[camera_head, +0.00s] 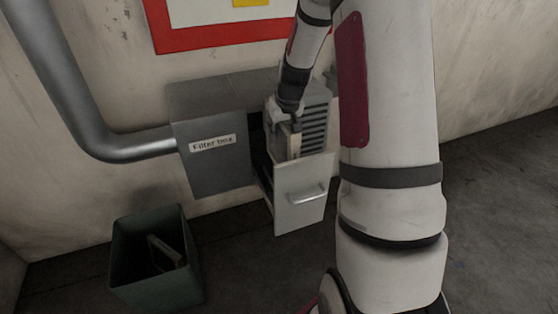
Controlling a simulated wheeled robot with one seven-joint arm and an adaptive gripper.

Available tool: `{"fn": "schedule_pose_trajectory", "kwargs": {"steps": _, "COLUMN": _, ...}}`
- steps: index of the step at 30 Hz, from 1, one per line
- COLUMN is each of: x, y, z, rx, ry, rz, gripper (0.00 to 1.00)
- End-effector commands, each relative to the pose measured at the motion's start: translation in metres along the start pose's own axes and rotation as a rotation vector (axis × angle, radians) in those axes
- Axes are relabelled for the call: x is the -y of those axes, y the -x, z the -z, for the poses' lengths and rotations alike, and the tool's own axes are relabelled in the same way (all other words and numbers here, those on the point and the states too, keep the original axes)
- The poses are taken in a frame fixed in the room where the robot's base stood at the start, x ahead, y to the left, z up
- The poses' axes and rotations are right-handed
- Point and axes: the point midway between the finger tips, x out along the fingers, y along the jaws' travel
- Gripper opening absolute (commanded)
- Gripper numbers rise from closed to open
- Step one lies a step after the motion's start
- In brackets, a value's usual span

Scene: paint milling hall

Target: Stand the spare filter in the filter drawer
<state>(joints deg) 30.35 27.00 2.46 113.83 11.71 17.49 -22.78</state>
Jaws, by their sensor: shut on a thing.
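The filter drawer (302,205) is pulled out from the grey filter box (212,172), its pale front with a bar handle facing forward. My gripper (288,122) points down over the open drawer and is shut on the spare filter (291,145), a pale, boxy panel. The filter looks upright, with its lower part behind the drawer front. I cannot tell whether its bottom edge touches the drawer floor. The fingertips are small and partly hidden.
A grey louvred panel (315,126) is close to the right of my gripper. A metal duct (75,85) joins the box at the left. A dark green bin (155,292) on the floor holds a framed flat piece (166,252). My arm hides the area right of the drawer.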

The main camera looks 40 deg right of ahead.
Motion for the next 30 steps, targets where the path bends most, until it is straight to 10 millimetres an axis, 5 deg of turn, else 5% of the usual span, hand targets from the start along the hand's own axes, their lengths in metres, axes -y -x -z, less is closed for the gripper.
{"fn": "schedule_pose_trajectory", "kwargs": {"steps": 7, "x": 0.000, "y": -0.047, "z": -0.020, "rx": 0.001, "ry": 0.000, "rz": 0.000, "gripper": 0.00}}
{"fn": "schedule_pose_trajectory", "kwargs": {"steps": 22, "x": 0.000, "y": -0.093, "z": -0.039, "rx": 0.001, "ry": -0.001, "rz": 0.001, "gripper": 0.00}}
{"fn": "schedule_pose_trajectory", "kwargs": {"steps": 30, "x": 0.000, "y": -0.094, "z": -0.038, "rx": -0.001, "ry": 0.000, "rz": 0.000, "gripper": 0.00}}
